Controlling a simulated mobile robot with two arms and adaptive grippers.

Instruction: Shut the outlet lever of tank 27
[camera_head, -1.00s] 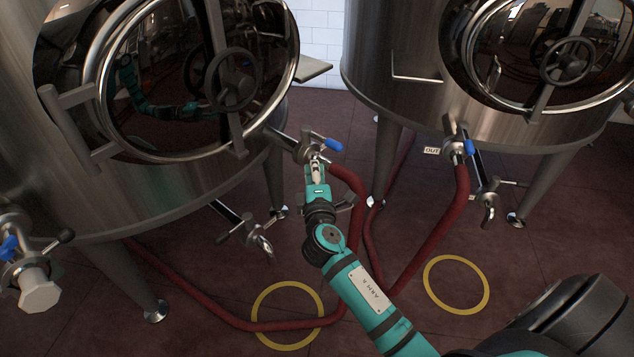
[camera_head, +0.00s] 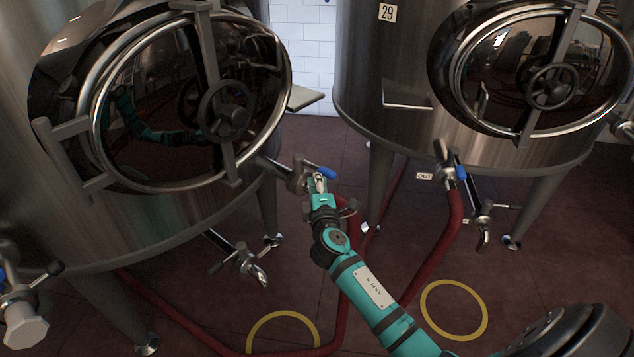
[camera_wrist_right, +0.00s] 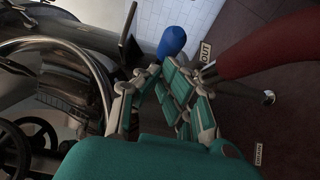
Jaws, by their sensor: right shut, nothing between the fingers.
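The large steel tank (camera_head: 150,215) on the left shows no number, so I cannot confirm that it is tank 27. Its outlet valve (camera_head: 298,176) sticks out at the lower right, with a blue-ended lever (camera_head: 327,173) pointing right. My right gripper (camera_head: 319,182) is at this valve, its fingertips just below the blue end and partly hiding the valve. In the right wrist view the blue lever end (camera_wrist_right: 172,42) lies just beyond the fingertips (camera_wrist_right: 158,72). The fingers are closed together with nothing between them. I cannot tell whether they touch the lever. My left gripper is not in view.
Tank 29 (camera_head: 388,13) stands on the right, with its own blue-handled outlet (camera_head: 461,172) and an OUT tag (camera_head: 424,176). Red hoses (camera_head: 440,245) run down to the floor. A lower valve (camera_head: 243,260) hangs under the left tank. Yellow rings (camera_head: 454,309) mark open floor.

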